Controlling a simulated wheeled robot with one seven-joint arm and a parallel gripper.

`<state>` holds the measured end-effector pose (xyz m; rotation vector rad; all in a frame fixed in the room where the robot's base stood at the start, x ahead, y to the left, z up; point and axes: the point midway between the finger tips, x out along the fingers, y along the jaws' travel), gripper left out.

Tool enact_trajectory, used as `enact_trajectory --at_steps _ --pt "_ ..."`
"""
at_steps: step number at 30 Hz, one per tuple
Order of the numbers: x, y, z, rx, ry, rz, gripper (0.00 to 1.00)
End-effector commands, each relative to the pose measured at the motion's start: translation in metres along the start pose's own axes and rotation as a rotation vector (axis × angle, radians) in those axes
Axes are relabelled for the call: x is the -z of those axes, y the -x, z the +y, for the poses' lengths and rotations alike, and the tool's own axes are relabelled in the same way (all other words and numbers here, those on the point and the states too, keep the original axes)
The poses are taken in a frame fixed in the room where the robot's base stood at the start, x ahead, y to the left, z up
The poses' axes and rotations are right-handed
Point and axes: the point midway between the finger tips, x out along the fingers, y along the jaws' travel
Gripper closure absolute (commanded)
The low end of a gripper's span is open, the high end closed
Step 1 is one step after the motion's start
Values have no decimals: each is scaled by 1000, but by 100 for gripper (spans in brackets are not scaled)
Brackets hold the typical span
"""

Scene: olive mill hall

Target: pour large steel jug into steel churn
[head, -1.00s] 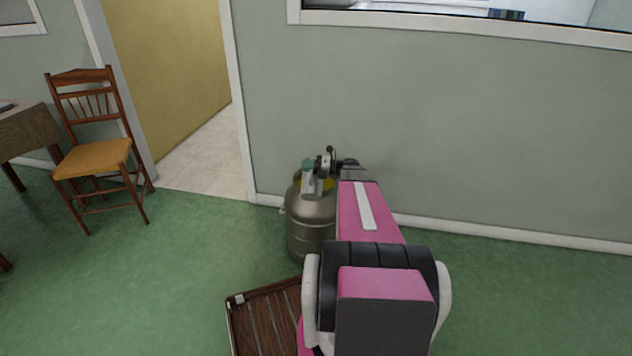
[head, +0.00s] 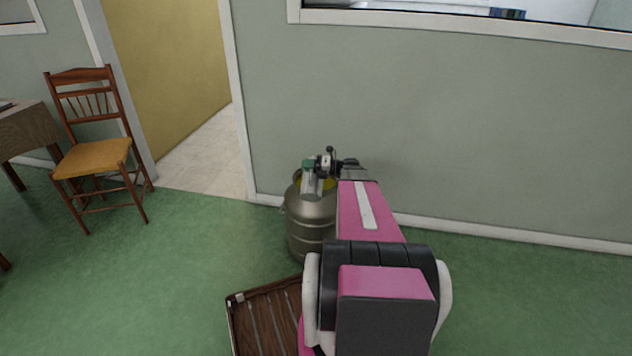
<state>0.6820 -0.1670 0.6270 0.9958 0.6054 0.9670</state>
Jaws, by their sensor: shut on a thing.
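The steel churn (head: 309,228) stands on the green floor near the wall, its right side hidden behind my pink arm. Yellow shows inside its open mouth. My gripper (head: 324,164) is above the churn's mouth, shut on the large steel jug (head: 312,183). The jug is small in view and partly covered by the gripper; it looks tilted over the mouth. I cannot make out a stream or how much is in the jug.
A brown slatted wooden tray (head: 262,318) lies in front of the churn, partly behind my arm. A wooden chair (head: 95,158) and a table (head: 27,132) stand at the left. A doorway opens behind. The green floor at the right is clear.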

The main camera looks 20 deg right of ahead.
Motion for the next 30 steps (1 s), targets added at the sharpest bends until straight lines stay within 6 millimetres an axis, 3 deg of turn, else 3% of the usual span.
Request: enact_trajectory --at_steps 30 --pt "5 -2 0 -2 -31 0 100"
